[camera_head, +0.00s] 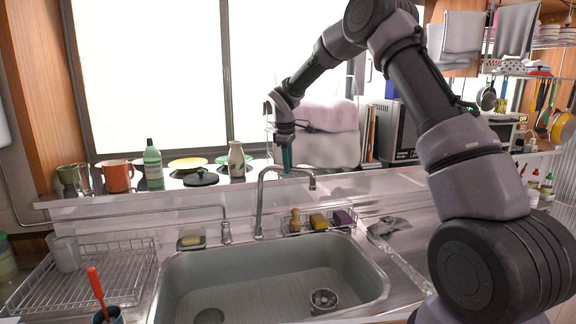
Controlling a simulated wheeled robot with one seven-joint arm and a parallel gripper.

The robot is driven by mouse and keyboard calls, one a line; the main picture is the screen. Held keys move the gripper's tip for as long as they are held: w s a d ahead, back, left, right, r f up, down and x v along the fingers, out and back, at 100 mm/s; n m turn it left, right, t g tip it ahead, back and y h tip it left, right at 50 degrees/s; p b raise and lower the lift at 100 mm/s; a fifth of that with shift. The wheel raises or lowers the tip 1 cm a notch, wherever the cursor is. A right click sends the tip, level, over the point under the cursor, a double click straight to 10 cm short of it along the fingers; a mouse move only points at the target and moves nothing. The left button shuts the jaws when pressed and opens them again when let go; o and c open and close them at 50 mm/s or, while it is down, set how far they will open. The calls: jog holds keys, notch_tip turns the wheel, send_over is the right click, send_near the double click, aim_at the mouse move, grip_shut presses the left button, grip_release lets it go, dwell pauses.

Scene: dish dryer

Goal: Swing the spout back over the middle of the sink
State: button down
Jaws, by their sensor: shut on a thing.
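The metal spout (262,200) rises from behind the sink's back rim, bends over at the top and reaches to the right. Its tip (312,182) hangs to the right of its base, near the back of the sink. The grey sink (170,285) lies below, with a drain at its left and a round strainer (323,300) at its right. My gripper (287,160) points down from above, with its teal fingertips shut on the upper, level part of the spout. The fingertips partly hide that part.
A rack with a brush and sponges (318,221) stands behind the sink, right of the spout. A ledge behind holds a vase (236,160), a green bottle (153,165) and an orange mug (117,176). A wire dish rack (90,275) is at left. Above the basin is clear.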

dwell(0.4)
jog(key=s+a+m+g+h, duration=0.1)
jog(key=s+a+m, duration=0.6)
jog(key=a+m, duration=0.2)
jog(key=shift+a+m+g, duration=0.25)
jog(key=shift+m+g, duration=0.05)
jog(key=shift+m, duration=0.6)
jog(key=c, duration=0.7)
grip_release()
